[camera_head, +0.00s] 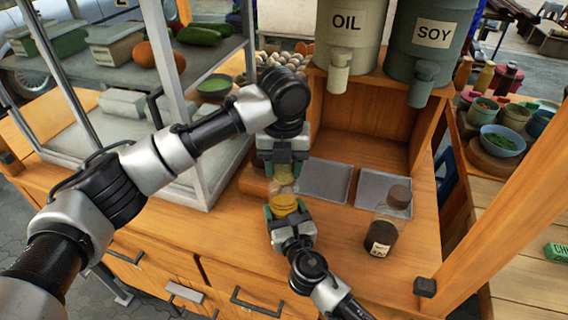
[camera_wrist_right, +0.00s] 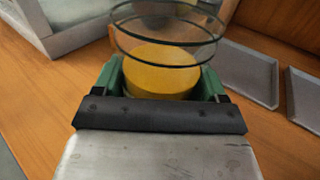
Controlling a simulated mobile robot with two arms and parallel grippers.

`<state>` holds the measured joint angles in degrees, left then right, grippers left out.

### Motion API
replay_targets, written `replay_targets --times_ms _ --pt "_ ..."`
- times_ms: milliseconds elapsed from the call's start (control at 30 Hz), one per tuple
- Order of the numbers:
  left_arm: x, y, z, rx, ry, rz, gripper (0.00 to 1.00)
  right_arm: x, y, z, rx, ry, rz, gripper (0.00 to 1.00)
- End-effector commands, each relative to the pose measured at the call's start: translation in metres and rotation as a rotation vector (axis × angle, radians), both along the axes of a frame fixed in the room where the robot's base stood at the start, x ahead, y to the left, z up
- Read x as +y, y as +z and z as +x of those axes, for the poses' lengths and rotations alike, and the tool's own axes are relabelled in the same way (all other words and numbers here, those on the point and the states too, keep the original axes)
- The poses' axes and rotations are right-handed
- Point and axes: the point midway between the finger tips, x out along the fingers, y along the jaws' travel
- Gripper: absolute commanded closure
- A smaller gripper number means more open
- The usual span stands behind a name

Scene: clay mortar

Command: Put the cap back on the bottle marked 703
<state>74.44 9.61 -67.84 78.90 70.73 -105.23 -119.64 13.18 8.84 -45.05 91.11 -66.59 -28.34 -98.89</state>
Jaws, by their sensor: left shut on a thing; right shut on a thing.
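A clear glass bottle with yellow contents (camera_head: 285,203) stands in my right gripper (camera_head: 289,214), which is shut around its lower part. The right wrist view shows the yellow contents (camera_wrist_right: 160,72) between the green fingers, with the bottle's clear upper rings above. No label shows on this side. My left gripper (camera_head: 284,166) points down just above and behind this bottle. It is shut on a small brownish piece, apparently the cap (camera_head: 283,176), mostly hidden by the fingers. A second bottle with dark contents (camera_head: 383,232) and a brown cap stands to the right; its label is too small to read.
Two shallow grey trays (camera_head: 325,181) lie flat behind on the wooden counter (camera_head: 335,257). A glass display case (camera_head: 192,190) stands left. Front counter is mostly clear.

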Motion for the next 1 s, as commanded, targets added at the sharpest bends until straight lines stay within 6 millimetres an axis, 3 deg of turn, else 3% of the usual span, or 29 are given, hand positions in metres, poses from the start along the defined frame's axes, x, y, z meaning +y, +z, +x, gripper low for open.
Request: replay_targets --times_ms 100,300,467,500,667,1000 --pt "0.0006 0.0012 0.0006 -0.002 -0.280 -0.001 0.76 -0.0004 -0.0014 -0.0003 0.003 -0.001 -0.001 0.94" --pt "0.0010 0.0007 0.0009 -0.002 -0.664 0.000 0.76 -0.0004 -0.0014 -0.0003 0.003 0.000 -0.001 0.94" --pt "0.0009 0.0006 0.0009 -0.001 -0.662 -0.001 0.76 -0.0003 -0.0015 -0.0003 0.003 0.000 -0.001 0.94" --pt "0.0009 0.0006 0.0009 -0.001 -0.662 -0.001 0.48 -0.0003 -0.0015 -0.0003 0.003 0.000 -0.001 0.94" --pt "0.0009 0.0003 0.0008 -0.001 -0.661 -0.001 0.24 -0.0003 -0.0015 -0.0004 0.003 0.000 -0.001 0.94" --pt "0.0007 0.0044 0.0008 -0.001 -0.660 -0.001 0.24 -0.0002 -0.0014 -0.0005 0.003 0.000 -0.002 0.94"
